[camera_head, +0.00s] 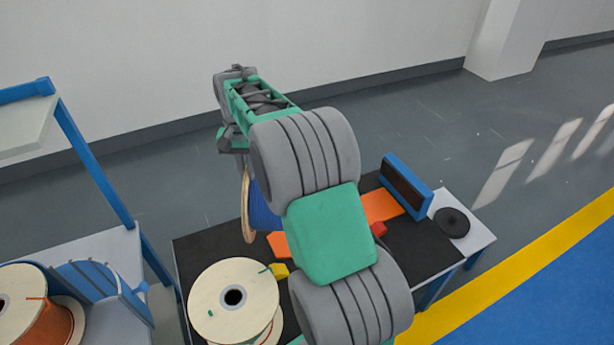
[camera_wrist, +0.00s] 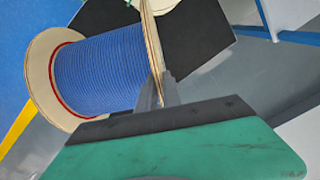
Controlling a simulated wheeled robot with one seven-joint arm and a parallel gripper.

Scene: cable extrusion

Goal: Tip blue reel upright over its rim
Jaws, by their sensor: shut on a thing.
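The blue reel (camera_head: 263,214) has pale wooden flanges and blue cable. In the head view it is partly hidden behind my arm. One flange (camera_head: 248,205) shows nearly edge-on, so the reel's axis lies roughly level. In the wrist view the blue reel (camera_wrist: 105,72) shows its cable and both flanges. My gripper (camera_wrist: 159,92) is shut on the rim of the nearer flange, with a finger on each side of the wood. I cannot tell whether the lower rim touches the black table mat (camera_head: 205,247).
A pale reel (camera_head: 233,300) lies flat at the table's front left. Orange pieces (camera_head: 381,207), a yellow block (camera_head: 279,271), a red block (camera_head: 378,229) and a blue-framed block (camera_head: 406,186) are nearby. A black disc (camera_head: 452,222) lies at right. A blue-framed rack (camera_head: 95,165) stands left.

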